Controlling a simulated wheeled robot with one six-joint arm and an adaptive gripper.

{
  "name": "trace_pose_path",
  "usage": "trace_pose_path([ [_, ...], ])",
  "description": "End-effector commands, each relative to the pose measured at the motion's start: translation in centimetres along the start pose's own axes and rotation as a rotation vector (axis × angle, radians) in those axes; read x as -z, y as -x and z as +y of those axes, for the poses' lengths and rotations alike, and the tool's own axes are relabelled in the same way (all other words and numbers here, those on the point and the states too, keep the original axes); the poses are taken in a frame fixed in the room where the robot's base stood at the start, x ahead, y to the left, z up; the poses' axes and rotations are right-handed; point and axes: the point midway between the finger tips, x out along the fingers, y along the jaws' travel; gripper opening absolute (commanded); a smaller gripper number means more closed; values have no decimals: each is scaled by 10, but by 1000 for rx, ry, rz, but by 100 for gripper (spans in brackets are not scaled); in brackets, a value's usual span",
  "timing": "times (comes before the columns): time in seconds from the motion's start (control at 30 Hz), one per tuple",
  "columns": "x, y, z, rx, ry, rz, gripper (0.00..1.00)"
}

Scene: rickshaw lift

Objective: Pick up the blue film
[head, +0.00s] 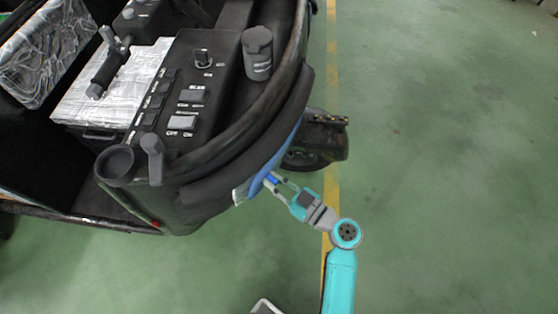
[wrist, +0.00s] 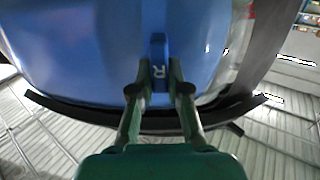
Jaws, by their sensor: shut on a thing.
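The blue film is a narrow blue strip with a pale letter-like mark, in the middle of the wrist view (wrist: 158,52). In the head view it is a small bright blue bit (head: 271,179) at the vehicle's curved front. My gripper (head: 272,182) is shut on the strip, with one finger on each side of it in the wrist view (wrist: 160,86). Behind the strip is a wide glossy blue panel (wrist: 65,45). I cannot tell whether the strip touches this panel. The fingertips hide the strip's lower end in part.
The dark vehicle (head: 240,155) fills the upper left, with a control panel (head: 190,95) of switches and levers. A dark round-ended part (head: 315,140) juts out just above my gripper. The green floor (head: 450,150) to the right is clear, with a yellow line (head: 332,90).

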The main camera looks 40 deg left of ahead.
Motion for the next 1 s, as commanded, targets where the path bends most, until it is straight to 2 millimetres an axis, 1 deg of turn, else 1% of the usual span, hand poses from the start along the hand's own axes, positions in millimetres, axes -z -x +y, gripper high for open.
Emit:
trace_pose_path([
  [0.17, 3, 3, 0, 0, 1, 1, 0],
  [0.27, 8, 8, 1, -2, 2, 1, 0],
  [0.37, 17, 17, 0, -2, 2, 2, 0],
  [0.47, 26, 36, 1, -5, 1, 1, 0],
  [0.6, 42, 69, 1, -7, 1, 1, 0],
  [0.7, 54, 90, 2, -7, 3, 1, 0],
  [0.9, 70, 121, 1, -4, 1, 0, 0],
  [1.0, 75, 131, 1, -3, 1, 1, 0],
])
